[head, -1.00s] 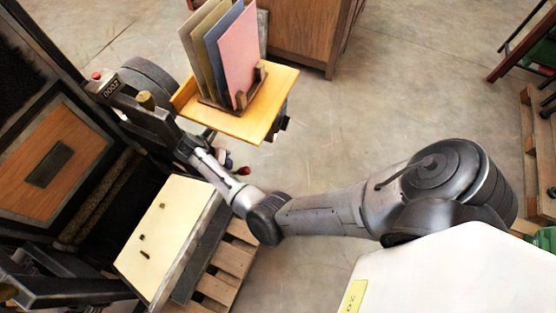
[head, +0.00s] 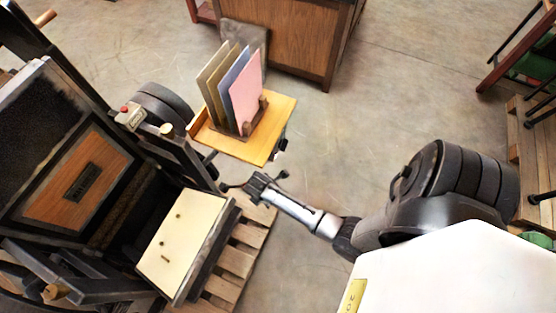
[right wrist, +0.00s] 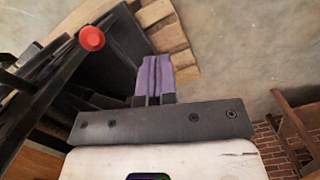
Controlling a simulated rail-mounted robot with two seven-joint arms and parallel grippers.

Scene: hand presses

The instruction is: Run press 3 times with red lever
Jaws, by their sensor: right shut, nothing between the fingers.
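The press (head: 100,235) stands at the left of the head view. Its tilted frame holds a wood panel, and its cream plate (head: 205,215) carries a few small dark pieces. A red ball knob (right wrist: 92,38) on a dark lever shaft shows at the upper left of the right wrist view. My right gripper (head: 252,183) is beside the press, just right of the cream plate's upper corner. Its fingers also show in the right wrist view (right wrist: 155,75), shut and empty, apart from the red knob. I cannot make out the red knob in the head view. My left gripper is out of view.
A yellow shelf (head: 270,145) holds a rack of upright coloured boards (head: 245,85) above my right gripper. A small counter box (head: 131,118) with a red button sits on the press. A wooden pallet (head: 250,235) lies below. Open floor (head: 370,110) spreads to the right.

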